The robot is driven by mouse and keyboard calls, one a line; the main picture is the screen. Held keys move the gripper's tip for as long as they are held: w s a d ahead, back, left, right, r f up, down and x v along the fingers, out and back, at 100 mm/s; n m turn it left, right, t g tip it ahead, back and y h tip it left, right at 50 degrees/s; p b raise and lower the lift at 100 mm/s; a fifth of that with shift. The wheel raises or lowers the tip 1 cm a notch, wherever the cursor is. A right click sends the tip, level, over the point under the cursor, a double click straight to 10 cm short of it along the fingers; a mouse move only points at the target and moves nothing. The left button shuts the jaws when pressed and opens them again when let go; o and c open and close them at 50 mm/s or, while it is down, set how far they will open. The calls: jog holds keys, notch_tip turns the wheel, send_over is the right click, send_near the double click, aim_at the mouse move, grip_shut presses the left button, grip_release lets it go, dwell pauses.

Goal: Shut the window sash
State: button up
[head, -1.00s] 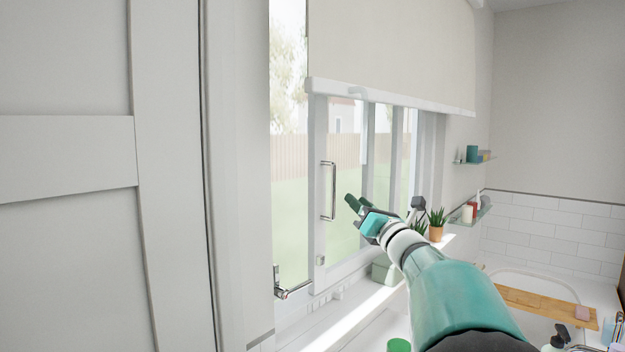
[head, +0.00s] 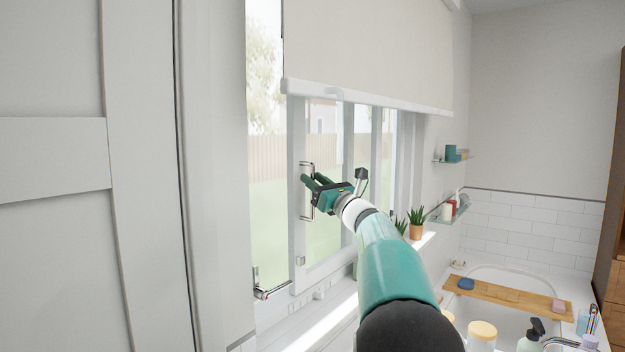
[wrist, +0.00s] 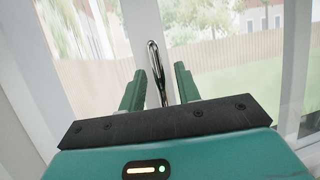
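The window sash (head: 297,225) has a pale frame and a vertical metal bar handle (head: 305,210) on its left upright. To the left of that upright, a tall strip looks out on a fence and grass. My gripper (head: 311,184) is at the handle, fingers pointing at the sash. In the wrist view, the handle (wrist: 154,58) stands between the two green fingers of my gripper (wrist: 159,74). The fingers are apart, with gaps to the bar, closer on the right. The lower handle is partly hidden by my gripper.
A metal latch (head: 262,288) sits at the window's lower left. A roller blind (head: 370,55) hangs above the handle. Potted plants (head: 416,228) stand on the sill to the right. A bath with a wooden board (head: 510,294) is at lower right. A panelled door (head: 50,250) fills the left.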

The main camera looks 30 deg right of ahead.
jog(key=shift+w+a+r, duration=0.1)
jog(key=shift+w+r, duration=0.15)
jog(key=shift+w, duration=0.4)
grip_shut()
jog(key=shift+a, duration=0.15)
jog(key=s+a, duration=0.2)
jog(key=a, duration=0.5)
jog(key=s+a, duration=0.3)
jog(key=a, duration=0.4)
jog(key=shift+a, duration=0.35)
